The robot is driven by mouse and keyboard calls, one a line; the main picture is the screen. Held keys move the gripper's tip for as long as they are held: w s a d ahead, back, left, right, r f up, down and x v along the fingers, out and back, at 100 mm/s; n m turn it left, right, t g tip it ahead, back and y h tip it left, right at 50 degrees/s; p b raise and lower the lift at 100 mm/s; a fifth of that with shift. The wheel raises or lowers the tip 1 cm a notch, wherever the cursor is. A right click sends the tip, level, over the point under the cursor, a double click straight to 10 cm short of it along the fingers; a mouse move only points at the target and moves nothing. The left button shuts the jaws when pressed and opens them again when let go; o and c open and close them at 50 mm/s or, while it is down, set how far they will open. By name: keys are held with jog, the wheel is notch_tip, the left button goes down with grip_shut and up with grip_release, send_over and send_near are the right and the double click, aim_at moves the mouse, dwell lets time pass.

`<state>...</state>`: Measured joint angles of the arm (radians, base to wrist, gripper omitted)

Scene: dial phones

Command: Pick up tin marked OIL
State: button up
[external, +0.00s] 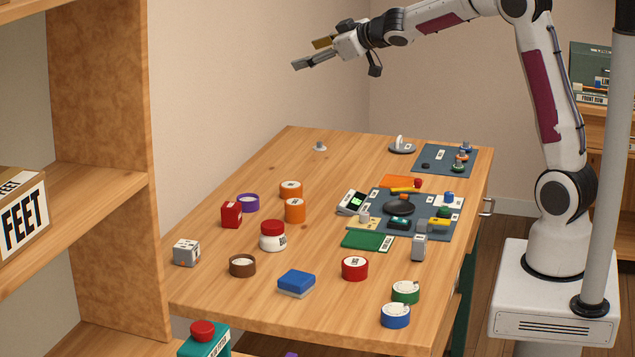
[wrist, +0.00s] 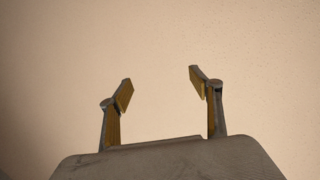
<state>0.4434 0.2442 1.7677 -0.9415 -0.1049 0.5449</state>
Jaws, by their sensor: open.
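I cannot make out the word OIL on anything in the external view, so I cannot tell which item is the marked tin. My gripper (external: 308,55) is raised high above the table's far left side, well clear of everything. In the wrist view my gripper (wrist: 160,80) is open and empty, with only plain wall beyond it.
The wooden table (external: 300,330) has bare room at its far left and front. A blue-grey mat (external: 440,202) with several small items lies on the right. Orange tins (external: 294,211), a brown ring (external: 242,266) and a blue block (external: 296,282) are nearby. A wooden shelf (external: 105,185) rises at left.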

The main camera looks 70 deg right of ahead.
jog(key=w+d+f+n+y, duration=0.2)
jog(key=w+d+f, duration=0.3)
jog(key=w+f, duration=0.1)
jog(key=n+y, duration=0.1)
jog(key=y, duration=0.1)
send_over(296, 184)
notch_tip(296, 184, down, 8)
jog(key=f, duration=0.1)
jog(key=s+d+f+y, duration=0.1)
jog(key=s+f, duration=0.1)
jog(key=f, duration=0.4)
jog(key=s+d+f+n+g+y, duration=0.1)
jog(key=s+f+y, duration=0.1)
jog(key=f, duration=0.5)
jog(key=s+f+y, duration=0.2)
jog(key=f, duration=0.5)
jog(key=shift+s+d+g, duration=0.3)
jog(key=shift+s+d, duration=0.05)
jog(key=shift+d, duration=0.05)
jog(key=shift+n, duration=0.3)
jog(key=shift+w, duration=0.1)
jog(key=shift+x, duration=1.25)
jog(key=shift+a, duration=0.1)
